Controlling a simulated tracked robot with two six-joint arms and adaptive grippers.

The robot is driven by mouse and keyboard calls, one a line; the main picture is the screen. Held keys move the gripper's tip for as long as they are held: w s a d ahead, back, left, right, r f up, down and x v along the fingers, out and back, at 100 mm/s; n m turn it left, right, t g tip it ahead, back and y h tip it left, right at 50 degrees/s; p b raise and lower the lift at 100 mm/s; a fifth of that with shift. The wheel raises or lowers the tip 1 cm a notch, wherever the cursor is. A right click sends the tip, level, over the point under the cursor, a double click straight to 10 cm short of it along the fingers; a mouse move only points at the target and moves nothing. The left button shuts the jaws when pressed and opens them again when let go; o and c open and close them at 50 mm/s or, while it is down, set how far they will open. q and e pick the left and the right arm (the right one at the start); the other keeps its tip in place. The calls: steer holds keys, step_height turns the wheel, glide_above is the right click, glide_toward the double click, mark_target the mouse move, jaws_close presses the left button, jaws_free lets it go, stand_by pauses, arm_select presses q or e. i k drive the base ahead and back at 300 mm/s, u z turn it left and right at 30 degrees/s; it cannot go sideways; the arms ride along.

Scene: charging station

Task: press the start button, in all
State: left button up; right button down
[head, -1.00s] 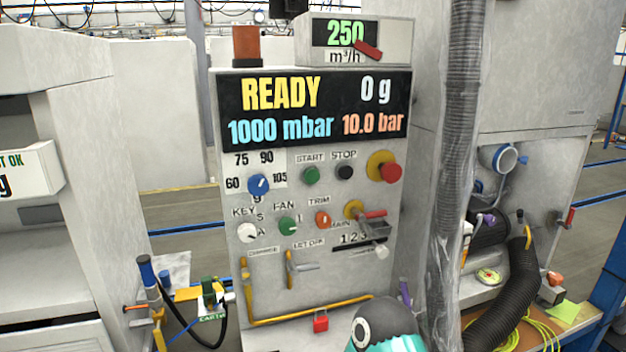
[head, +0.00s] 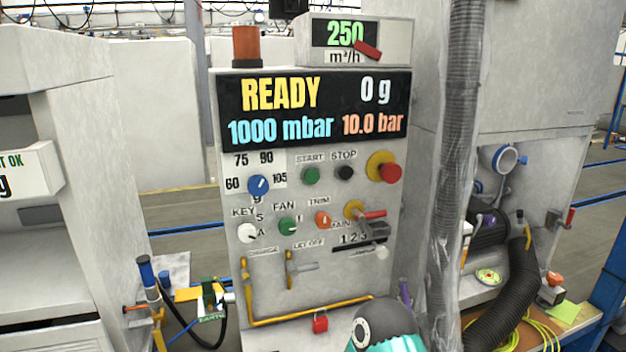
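The green start button (head: 311,176) sits under the START label in the middle of the grey control panel (head: 232,170) in the head view. The black stop button (head: 345,172) is just to its right, under the STOP label. Nothing covers the start button or touches it. The panel's display (head: 314,110) reads READY, 0 g, 1000 mbar and 10.0 bar. Neither of my grippers is in view.
A red emergency button (head: 391,173) on a yellow base is right of stop. A wrapped hose (head: 455,150) hangs right of the panel. Yellow pipework (head: 310,312) runs below.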

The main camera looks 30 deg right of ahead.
mark_target(312, 176)
steer(key=u, duration=0.8)
steer(key=k, duration=1.2)
steer(key=z, duration=1.25)
steer(key=i, duration=1)
steer(key=z, duration=0.05)
